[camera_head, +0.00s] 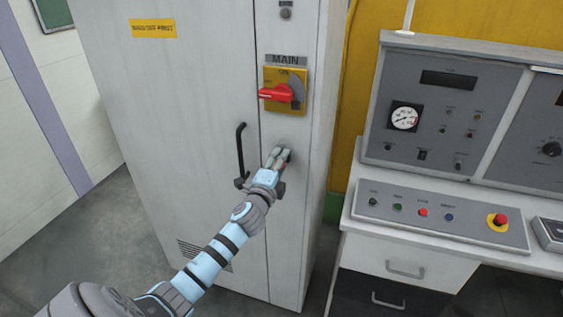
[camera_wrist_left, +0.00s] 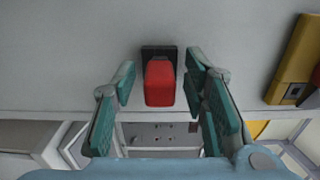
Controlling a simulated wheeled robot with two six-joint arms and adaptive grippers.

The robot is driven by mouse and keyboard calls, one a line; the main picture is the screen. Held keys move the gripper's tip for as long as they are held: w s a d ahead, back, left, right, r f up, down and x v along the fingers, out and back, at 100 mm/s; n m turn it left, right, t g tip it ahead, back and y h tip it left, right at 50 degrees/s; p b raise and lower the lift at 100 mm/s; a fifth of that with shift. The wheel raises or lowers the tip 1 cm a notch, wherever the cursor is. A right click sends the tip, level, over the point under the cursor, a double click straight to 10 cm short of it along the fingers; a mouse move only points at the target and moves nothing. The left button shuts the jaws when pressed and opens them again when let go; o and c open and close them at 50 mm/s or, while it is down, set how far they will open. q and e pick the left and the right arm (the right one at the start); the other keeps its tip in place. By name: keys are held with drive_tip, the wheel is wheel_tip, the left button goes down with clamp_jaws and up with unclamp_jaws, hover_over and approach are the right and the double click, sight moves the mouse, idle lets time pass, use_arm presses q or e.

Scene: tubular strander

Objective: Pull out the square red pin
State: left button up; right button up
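The square red pin (camera_wrist_left: 159,82) sticks out of a dark square base on the cabinet's face in the left wrist view. My left gripper (camera_wrist_left: 161,68) is open, with one finger on each side of the pin. Small gaps show between the pin and both fingers. In the head view my left gripper (camera_head: 281,156) is at the cabinet front, below the MAIN switch, and the pin is hidden there. My right gripper is in neither view.
The grey cabinet (camera_head: 200,90) has a black door handle (camera_head: 240,155) left of my gripper. Above it is a red rotary switch (camera_head: 282,94) on a yellow plate. A control console (camera_head: 440,215) with buttons stands at the right.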

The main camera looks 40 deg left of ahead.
use_arm(q)
clamp_jaws()
drive_tip(key=v, duration=0.6)
drive_tip(key=shift+p, duration=0.4)
idle(0.9)
